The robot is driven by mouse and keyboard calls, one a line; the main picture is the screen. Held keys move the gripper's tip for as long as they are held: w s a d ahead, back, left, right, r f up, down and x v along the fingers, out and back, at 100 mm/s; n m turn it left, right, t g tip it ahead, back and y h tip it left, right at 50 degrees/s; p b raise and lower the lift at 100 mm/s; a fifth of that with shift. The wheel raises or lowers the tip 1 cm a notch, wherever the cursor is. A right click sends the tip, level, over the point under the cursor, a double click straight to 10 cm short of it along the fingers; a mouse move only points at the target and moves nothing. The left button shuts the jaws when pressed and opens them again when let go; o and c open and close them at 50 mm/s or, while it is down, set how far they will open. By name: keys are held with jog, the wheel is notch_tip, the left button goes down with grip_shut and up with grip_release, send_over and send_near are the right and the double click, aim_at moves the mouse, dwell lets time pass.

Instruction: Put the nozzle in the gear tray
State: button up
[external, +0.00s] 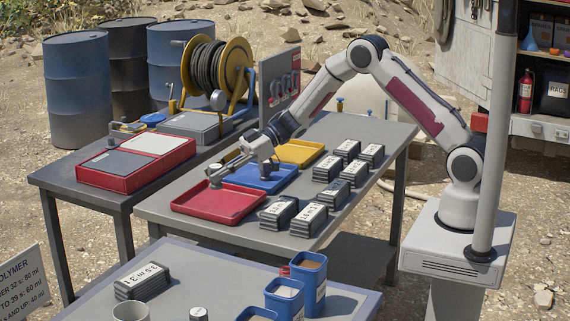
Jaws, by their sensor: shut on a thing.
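My gripper (248,156) is low over the trays on the middle table, with its wrist tilted down to the left. It is shut on a small grey, metallic nozzle (218,172), which sticks out to the left above the red tray (212,217). The far edge of the nozzle is small, and its exact contact with the fingers is hard to make out. The blue tray (285,183) lies under my gripper and the yellow tray (302,150) is behind it. I cannot read any label that tells which is the gear tray. The red tray's visible floor is empty.
Several dark labelled blocks (310,218) stand right of the trays. A red case (118,182) and a yellow hose reel (232,68) are on the left table. Blue cups (283,297) stand on the front table. A grey pole (500,130) rises at right.

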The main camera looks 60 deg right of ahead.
jog(key=w+d+m+t+h, duration=0.1)
jog(key=w+d+m, duration=0.1)
jog(key=d, duration=0.8)
jog(key=shift+w+r+t+h, duration=0.25)
jog(key=shift+w+t+h, duration=0.05)
jog(key=shift+w+h, duration=0.1)
jog(key=shift+f, duration=0.1)
jog(key=shift+f, duration=3.05)
jog(key=shift+f, duration=1.85)
jog(key=shift+f, duration=0.1)
